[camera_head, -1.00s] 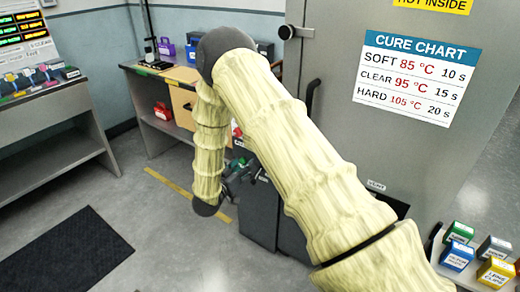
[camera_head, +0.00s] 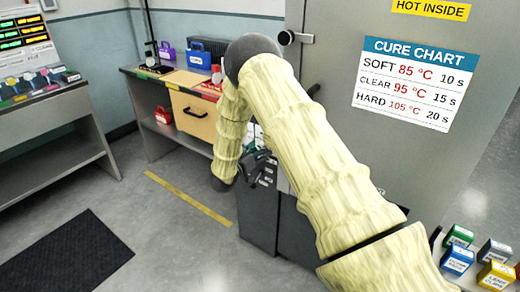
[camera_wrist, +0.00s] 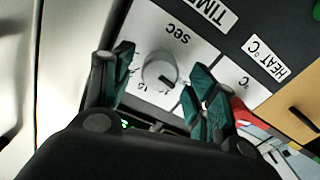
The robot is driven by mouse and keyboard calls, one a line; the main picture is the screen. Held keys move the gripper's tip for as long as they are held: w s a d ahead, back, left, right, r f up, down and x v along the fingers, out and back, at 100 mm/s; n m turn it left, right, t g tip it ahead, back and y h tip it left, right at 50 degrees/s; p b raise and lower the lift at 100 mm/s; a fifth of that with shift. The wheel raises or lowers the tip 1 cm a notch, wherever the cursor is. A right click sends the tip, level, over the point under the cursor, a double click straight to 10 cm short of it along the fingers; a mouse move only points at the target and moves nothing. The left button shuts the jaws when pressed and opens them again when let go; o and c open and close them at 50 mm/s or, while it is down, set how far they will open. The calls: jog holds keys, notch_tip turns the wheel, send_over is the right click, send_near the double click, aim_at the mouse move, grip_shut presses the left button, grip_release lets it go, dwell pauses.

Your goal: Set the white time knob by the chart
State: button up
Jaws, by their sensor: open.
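The white time knob (camera_wrist: 158,68) shows in the wrist view on a white dial plate marked SEC, below the TIME label (camera_wrist: 203,10). Its dark pointer mark faces the printed numbers at the plate's lower edge; the exact setting is too blurred to read. My gripper (camera_wrist: 163,62) is open, its two teal-padded fingers on either side of the knob in the picture; I cannot tell whether either touches it. In the head view my gripper (camera_head: 258,166) is partly hidden by my arm. The cure chart (camera_head: 412,84) lists SOFT 85 °C 10 s, CLEAR 95 °C 15 s and HARD 105 °C 20 s.
A HEAT °C label (camera_wrist: 265,58) lies right of the time dial. The grey cabinet door (camera_head: 340,35) carries the chart. A bench (camera_head: 150,95) with a wooden drawer (camera_head: 193,115) stands behind my arm. Small labelled boxes (camera_head: 457,258) sit at the lower right. Open floor lies left.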

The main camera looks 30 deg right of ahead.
jog(key=shift+w+d, duration=0.1)
jog(key=shift+d, duration=0.3)
jog(key=c, duration=1)
jog(key=shift+c, duration=0.2)
jog(key=shift+m, duration=0.3)
jog(key=shift+m+b, duration=2.15)
jog(key=shift+m, duration=1.35)
